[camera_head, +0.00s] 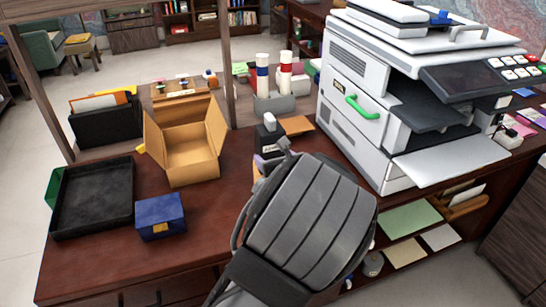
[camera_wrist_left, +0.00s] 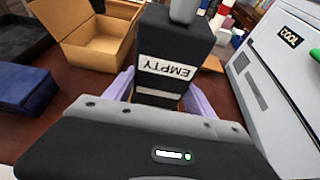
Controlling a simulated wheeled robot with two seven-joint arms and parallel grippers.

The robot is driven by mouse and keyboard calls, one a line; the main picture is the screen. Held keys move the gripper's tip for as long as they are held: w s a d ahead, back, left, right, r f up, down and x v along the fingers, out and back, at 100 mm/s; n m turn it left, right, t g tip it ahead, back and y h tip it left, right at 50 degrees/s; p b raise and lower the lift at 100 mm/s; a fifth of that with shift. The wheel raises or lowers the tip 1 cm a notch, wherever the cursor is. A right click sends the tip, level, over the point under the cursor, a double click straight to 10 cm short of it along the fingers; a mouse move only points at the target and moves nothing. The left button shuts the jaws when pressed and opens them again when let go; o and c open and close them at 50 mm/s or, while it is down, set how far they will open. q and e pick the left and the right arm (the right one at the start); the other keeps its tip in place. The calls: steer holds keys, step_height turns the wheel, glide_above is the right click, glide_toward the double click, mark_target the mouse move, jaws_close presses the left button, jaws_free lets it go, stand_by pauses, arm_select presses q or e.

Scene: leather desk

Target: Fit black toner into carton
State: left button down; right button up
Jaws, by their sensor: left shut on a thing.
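The black toner (camera_wrist_left: 172,48) carries a white EMPTY label that reads upside down in the left wrist view. My left gripper (camera_wrist_left: 160,92) is shut on it, with a lavender finger on each side. In the head view the toner (camera_head: 268,138) shows beside the printer, partly hidden by my grey arm, and my left gripper (camera_head: 262,164) is mostly covered too. The open cardboard carton (camera_head: 193,152) stands to the left of the toner with its flaps up, and looks empty. It also shows at the upper left of the left wrist view (camera_wrist_left: 98,42). My right gripper is out of view.
A blue box (camera_head: 160,216) and a black tray (camera_head: 95,198) lie left of my arm. The large white printer (camera_head: 362,95) with a green handle stands at the right. Red and blue-banded bottles (camera_head: 262,75) stand behind.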

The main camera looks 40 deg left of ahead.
arm_select(q)
steer(key=shift+f+b, duration=0.9)
steer(key=shift+f, duration=0.2)
steer(key=shift+c, duration=1.2)
jaws_free()
steer(key=shift+f, duration=0.1)
steer(key=shift+s+d, duration=0.1)
steer(key=p+v, duration=0.5)
steer(key=v, duration=0.2)
steer(key=shift+d+r+p, duration=0.2)
steer(key=shift+d+p, duration=0.05)
steer(key=shift+p, duration=0.1)
steer(key=shift+s, duration=0.1)
